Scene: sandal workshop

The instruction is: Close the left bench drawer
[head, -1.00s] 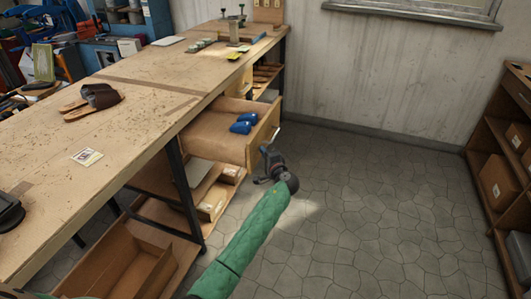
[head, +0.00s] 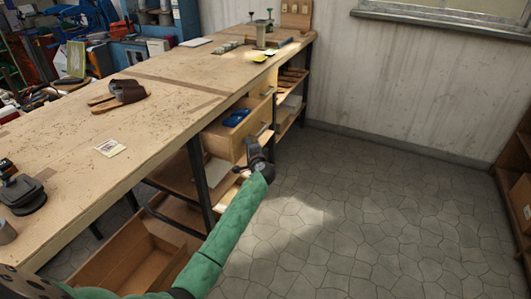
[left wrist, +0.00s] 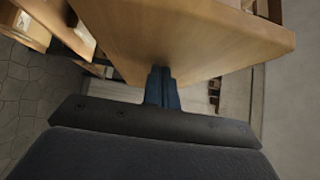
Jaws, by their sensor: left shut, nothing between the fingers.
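The wooden bench drawer (head: 232,147) stands partly out of the workbench (head: 166,83), with blue items (head: 237,117) inside it. Its front also shows large in the left wrist view (left wrist: 180,35). My left gripper (head: 255,150) is at the drawer's front face, its fingers shut and empty. In the left wrist view the closed fingertips (left wrist: 161,75) meet or nearly meet the wood; exact contact is hard to tell. My right gripper is not in view.
A brown sandal (head: 120,94) and a small card (head: 110,148) lie on the bench top. An open wooden bin (head: 150,262) sits low under the bench. The stone floor (head: 360,220) to the right is clear. A brown shelf (head: 519,190) stands at the right edge.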

